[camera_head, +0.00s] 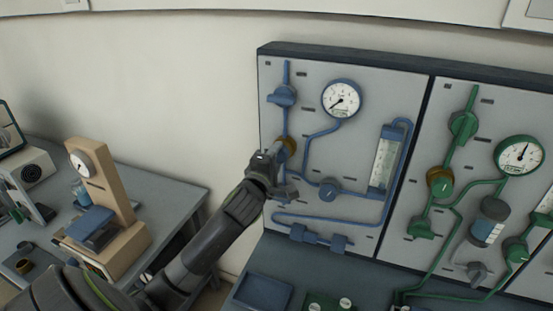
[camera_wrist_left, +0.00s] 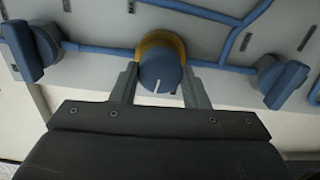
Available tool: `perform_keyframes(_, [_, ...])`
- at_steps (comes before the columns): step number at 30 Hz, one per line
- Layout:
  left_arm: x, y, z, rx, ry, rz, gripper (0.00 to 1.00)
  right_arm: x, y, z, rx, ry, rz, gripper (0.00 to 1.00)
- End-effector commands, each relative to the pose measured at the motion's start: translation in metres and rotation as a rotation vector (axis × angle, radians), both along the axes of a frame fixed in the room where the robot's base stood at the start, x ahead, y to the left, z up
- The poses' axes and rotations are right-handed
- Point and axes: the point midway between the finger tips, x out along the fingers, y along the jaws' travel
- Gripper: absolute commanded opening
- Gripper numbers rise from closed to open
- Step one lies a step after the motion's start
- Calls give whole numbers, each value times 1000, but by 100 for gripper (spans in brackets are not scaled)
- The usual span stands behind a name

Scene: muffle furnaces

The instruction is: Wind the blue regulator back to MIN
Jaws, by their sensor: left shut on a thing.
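The blue regulator (camera_head: 288,144) is a round blue knob with a brass collar on the blue pipe of the left panel. In the left wrist view the blue regulator (camera_wrist_left: 160,76) sits between the two fingers, its white mark pointing toward the palm. My left gripper (camera_head: 270,160) is shut on the knob and partly hides it in the head view. The same gripper shows in the left wrist view (camera_wrist_left: 160,88). The blue gauge (camera_head: 341,98) has its needle pointing to the lower left. MIN lettering is not readable. My right gripper is not in view.
A blue valve handle (camera_head: 284,96) is above the regulator and another blue knob (camera_head: 328,187) is lower right. A flow tube (camera_head: 384,162) stands right of them. The green panel (camera_head: 480,180) adjoins on the right. A side bench with a wooden stand (camera_head: 110,205) is left.

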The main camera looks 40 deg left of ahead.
Motion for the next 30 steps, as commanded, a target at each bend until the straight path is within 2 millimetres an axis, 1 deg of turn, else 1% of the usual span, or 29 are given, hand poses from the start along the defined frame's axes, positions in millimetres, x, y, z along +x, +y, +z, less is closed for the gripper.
perform_keyframes(4, [0, 0, 0, -71, -18, 1, 18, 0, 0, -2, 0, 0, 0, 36])
perform_keyframes(10, [0, 0, 0, -128, -32, 1, 18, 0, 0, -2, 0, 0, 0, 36])
perform_keyframes(26, [0, 0, 0, -151, -36, 0, 18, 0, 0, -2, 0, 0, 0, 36])
perform_keyframes(27, [0, 0, 0, -151, -36, 0, 45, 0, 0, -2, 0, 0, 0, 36])
perform_keyframes(30, [0, 0, -1, -151, -36, 0, 58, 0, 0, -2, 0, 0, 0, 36])
